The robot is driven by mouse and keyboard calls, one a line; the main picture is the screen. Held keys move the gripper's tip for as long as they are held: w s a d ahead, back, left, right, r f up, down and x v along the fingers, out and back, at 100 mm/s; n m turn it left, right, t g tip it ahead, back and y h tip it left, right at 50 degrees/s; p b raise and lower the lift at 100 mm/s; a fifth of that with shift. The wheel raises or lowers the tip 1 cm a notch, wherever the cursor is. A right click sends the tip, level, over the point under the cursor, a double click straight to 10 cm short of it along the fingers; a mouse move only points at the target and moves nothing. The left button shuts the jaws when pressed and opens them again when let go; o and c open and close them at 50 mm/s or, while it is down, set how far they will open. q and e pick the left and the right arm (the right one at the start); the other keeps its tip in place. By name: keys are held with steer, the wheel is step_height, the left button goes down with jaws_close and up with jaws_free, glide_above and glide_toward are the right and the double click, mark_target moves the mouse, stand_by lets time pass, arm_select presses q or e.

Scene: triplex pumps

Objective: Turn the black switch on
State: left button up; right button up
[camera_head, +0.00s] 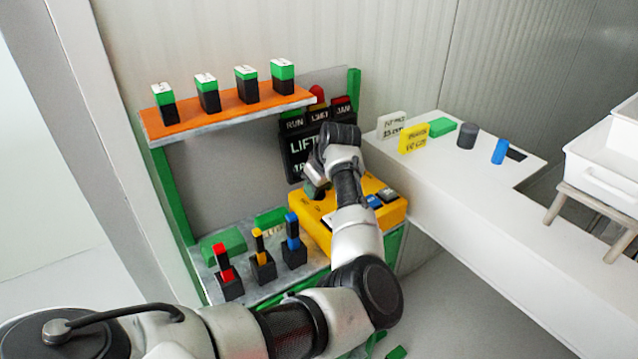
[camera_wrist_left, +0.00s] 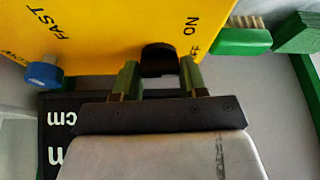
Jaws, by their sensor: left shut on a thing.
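The yellow control box (camera_head: 300,206) sits on the lower shelf, and its yellow face fills the upper part of the left wrist view (camera_wrist_left: 110,35). The black switch (camera_wrist_left: 158,58) on this face is between the two fingers of my left gripper (camera_wrist_left: 158,80), which is shut on it. The printed ON and a partly covered OFF label lie just right of the switch in that view. Which label the switch points to is unclear. In the head view, my left gripper (camera_head: 317,188) is at the box, and my arm hides the switch. My right gripper is not in view.
A blue knob (camera_wrist_left: 43,73) by the FAST label is on the same face. A black LIFT sign (camera_head: 300,150) stands behind the box. Red, yellow and blue levers (camera_head: 262,256) stand left of it. An orange shelf (camera_head: 225,113) with several green-topped blocks is above. A white counter (camera_head: 470,190) is right.

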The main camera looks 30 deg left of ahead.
arm_select(q)
steer(key=n+g+p, duration=0.1)
steer(key=n, duration=0.1)
steer(key=shift+r+n, duration=0.1)
steer(key=shift+n, duration=0.2)
steer(key=shift+a+n+g, duration=0.1)
steer(key=shift+n+g, duration=0.2)
steer(key=shift+n, duration=0.5)
steer(key=n+g, duration=0.1)
steer(key=n, duration=0.1)
steer(key=shift+w+n, duration=0.1)
steer(key=shift+n, duration=0.3)
steer(key=shift+n+g+h+b, duration=0.3)
steer(key=shift+n+g+b, duration=0.3)
steer(key=shift+n, duration=1.2)
steer(key=shift+f, duration=0.2)
steer(key=o, duration=0.9)
steer(key=shift+r, duration=0.15)
